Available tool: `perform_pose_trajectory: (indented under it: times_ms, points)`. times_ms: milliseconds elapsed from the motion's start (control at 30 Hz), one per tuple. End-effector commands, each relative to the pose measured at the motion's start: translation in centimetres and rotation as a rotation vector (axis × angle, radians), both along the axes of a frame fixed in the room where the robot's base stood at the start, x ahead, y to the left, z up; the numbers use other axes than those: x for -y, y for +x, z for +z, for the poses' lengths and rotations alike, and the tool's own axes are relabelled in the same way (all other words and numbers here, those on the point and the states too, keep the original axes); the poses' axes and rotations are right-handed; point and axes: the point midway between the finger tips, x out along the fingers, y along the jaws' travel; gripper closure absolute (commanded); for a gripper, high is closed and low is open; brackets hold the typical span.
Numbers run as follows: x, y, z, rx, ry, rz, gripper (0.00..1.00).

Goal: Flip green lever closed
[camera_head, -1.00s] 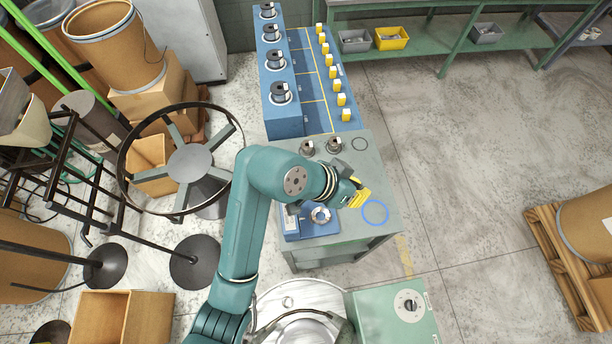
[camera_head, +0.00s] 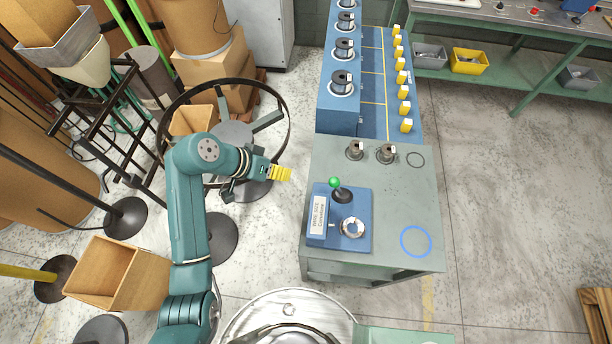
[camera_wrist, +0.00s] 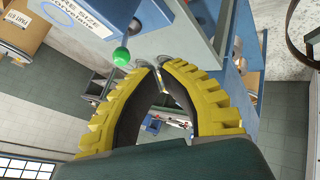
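The green lever is a green ball knob (camera_head: 334,182) on a short black stem. It stands on a blue control box (camera_head: 364,205) on the grey-green table. In the head view the knob lies slightly up and left of its black base; I cannot tell its exact tilt. My gripper (camera_head: 280,173), with yellow ribbed fingers, is in the air left of the table, apart from the lever. In the wrist view the knob (camera_wrist: 121,56) is just up and left of the fingertips (camera_wrist: 160,67). The fingertips nearly meet, with nothing held between them.
The control box also carries a white label plate (camera_head: 318,215) and a round dial (camera_head: 352,228). A large round wheel rack (camera_head: 232,133) stands left, behind my gripper. Open floor lies right.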

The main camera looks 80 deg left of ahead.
Motion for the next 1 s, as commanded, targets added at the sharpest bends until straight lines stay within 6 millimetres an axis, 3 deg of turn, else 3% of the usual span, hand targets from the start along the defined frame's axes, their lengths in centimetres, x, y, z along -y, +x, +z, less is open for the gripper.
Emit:
perform_pose_trajectory:
  times_ms: [467, 700, 1000]
  points:
    - [-0.8, 6.4, -7.5, -0.001, 0.000, -0.004, 1.00]
    - [1.0, 9.1, -6.5, -0.001, 0.000, -0.002, 1.00]
    - [1.1, 9.4, -6.4, -0.001, 0.000, -0.001, 1.00]
